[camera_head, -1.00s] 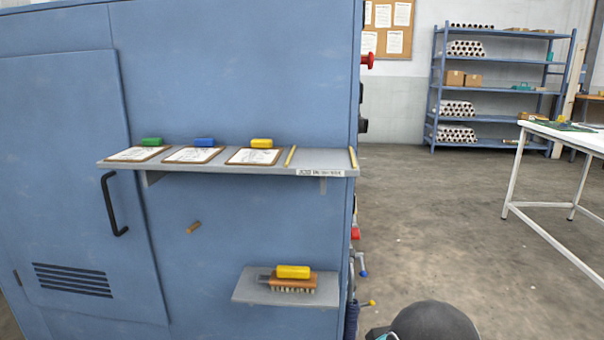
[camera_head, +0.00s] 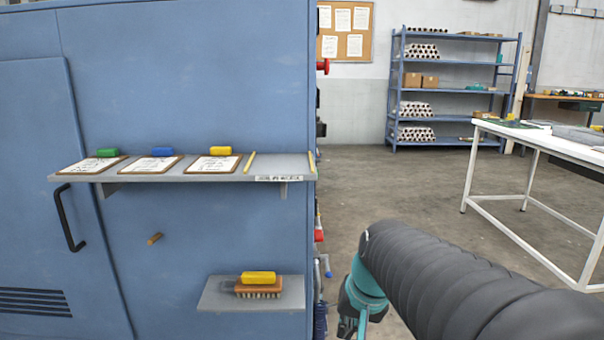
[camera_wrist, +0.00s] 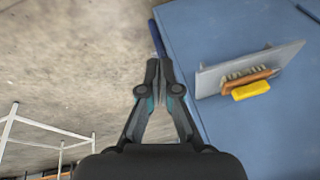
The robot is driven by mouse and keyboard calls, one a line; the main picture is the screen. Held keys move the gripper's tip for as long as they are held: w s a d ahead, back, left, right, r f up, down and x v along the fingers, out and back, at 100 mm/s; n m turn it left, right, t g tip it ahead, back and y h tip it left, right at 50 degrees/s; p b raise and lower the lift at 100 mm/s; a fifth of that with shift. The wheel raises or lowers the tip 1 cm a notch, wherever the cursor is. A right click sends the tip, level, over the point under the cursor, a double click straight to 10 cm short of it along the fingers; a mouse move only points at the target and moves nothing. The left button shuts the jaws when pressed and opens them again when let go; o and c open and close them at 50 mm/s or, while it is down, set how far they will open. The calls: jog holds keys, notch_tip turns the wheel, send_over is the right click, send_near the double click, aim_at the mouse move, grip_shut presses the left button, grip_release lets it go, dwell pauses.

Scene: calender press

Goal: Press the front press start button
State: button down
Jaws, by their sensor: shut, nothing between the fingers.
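The blue press cabinet (camera_head: 200,75) fills the left half of the head view, seen from its side. A red knob (camera_head: 323,67) sticks out past its right edge high up, and a red part (camera_head: 319,233) shows lower on that edge. I cannot tell whether either is the start button; the press's front face is turned away from view. My gripper (camera_wrist: 160,66) is shut and empty in the wrist view, close to the cabinet's corner and beside the small lower shelf (camera_wrist: 210,82). In the head view my arm is at the lower right and the fingertips are not clearly seen.
A long shelf (camera_head: 300,168) with clipboards juts from the cabinet side. A brush (camera_head: 258,291) lies on the lower shelf (camera_head: 215,300). A white table (camera_head: 560,145) stands right, a blue rack (camera_head: 455,62) behind. The floor (camera_head: 400,185) between is open.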

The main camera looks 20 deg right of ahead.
jog(key=w+d+r+m+t+y, duration=0.25)
jog(key=w+d+m, duration=0.4)
jog(key=w, duration=0.35)
jog(key=w+d+r+m+t+y, duration=0.15)
jog(key=w+d+r+m, duration=0.3)
jog(key=w+d, duration=0.45)
jog(key=w+d+r+m+t+y, duration=0.2)
jog(key=w+r+m, duration=0.5)
jog(key=r, duration=0.4)
jog(key=t+y, duration=0.1)
jog(key=t, duration=0.1)
jog(key=shift+w+d+m+t+p, duration=0.2)
jog(key=shift+w+m+t+p, duration=0.1)
jog(key=shift+w+m, duration=0.1)
jog(key=shift+a, duration=0.15)
jog(key=w+a+b, duration=0.2)
jog(key=a, duration=0.6)
jog(key=shift+w+b, duration=0.25)
jog(key=shift+b, duration=0.05)
